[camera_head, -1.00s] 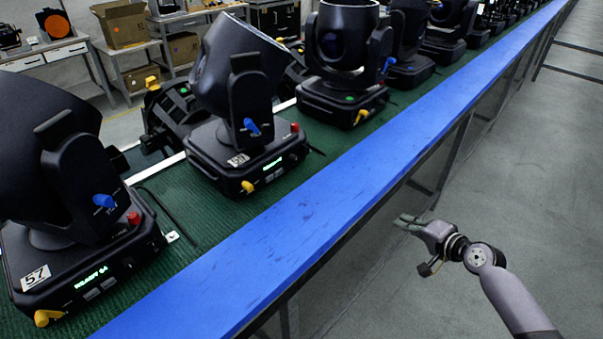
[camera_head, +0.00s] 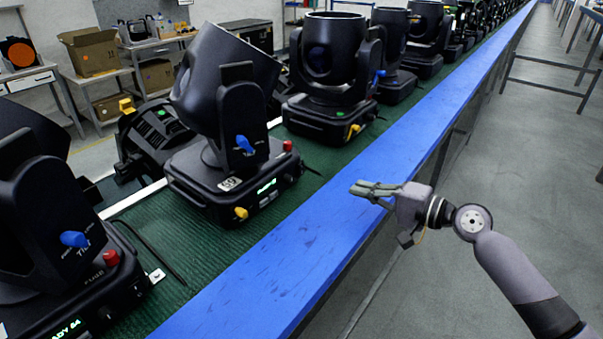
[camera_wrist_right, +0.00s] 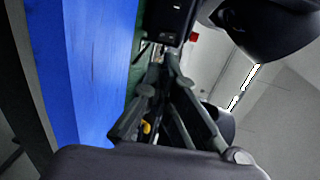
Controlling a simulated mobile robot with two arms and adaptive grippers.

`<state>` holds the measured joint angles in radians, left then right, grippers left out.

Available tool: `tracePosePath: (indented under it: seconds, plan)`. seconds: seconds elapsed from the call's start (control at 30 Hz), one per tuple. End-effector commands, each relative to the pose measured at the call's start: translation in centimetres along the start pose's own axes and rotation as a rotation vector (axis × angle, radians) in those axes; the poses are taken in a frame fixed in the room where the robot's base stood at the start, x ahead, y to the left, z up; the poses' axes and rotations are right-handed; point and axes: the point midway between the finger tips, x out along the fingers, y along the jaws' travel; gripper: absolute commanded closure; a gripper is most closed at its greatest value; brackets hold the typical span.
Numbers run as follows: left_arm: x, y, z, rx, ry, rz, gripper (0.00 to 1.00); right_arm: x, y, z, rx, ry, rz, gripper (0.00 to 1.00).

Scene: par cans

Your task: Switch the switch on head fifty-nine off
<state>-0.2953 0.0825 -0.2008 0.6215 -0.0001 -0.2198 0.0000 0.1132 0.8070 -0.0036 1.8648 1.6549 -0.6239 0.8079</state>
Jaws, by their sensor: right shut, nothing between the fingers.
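The middle moving head (camera_head: 225,100) stands on the green belt, tilted up. Its small white label (camera_head: 229,184) seems to read fifty-nine, but it is too small to be sure. Its near side carries a blue knob (camera_head: 245,145), a red knob (camera_head: 287,146) and a yellow knob (camera_head: 241,213), plus a lit green display (camera_head: 266,187). I cannot tell the switch's position. My right gripper (camera_head: 372,189) is shut and empty, over the blue rail, to the right of this head and apart from it. In the right wrist view its fingers (camera_wrist_right: 160,62) point toward a black housing with a red knob (camera_wrist_right: 193,37).
Another head (camera_head: 60,230) stands at the near left. More heads (camera_head: 330,80) line the belt (camera_head: 240,240) farther back. The blue rail (camera_head: 300,245) runs along the belt. Boxes (camera_head: 90,52) sit on a bench behind.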

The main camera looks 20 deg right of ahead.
Motion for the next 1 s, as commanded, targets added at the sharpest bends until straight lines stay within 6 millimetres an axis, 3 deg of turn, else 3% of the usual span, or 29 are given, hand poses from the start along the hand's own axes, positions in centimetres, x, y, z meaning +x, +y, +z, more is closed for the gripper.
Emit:
tracePosePath:
  seconds: [0.37,0.53,1.0]
  plan:
    - [-0.1,0.1,0.5,-0.001,-0.006,0.001,0.60,0.0,-0.1,0.0,0.000,-0.001,-0.001,1.00]
    - [-0.5,0.5,0.6,-0.003,-0.010,0.006,0.60,1.2,-0.3,0.0,0.001,-0.001,-0.004,1.00]
    - [-3.0,0.4,0.3,-0.003,-0.008,0.005,0.60,10.7,-0.4,0.1,0.003,-0.002,-0.003,1.00]
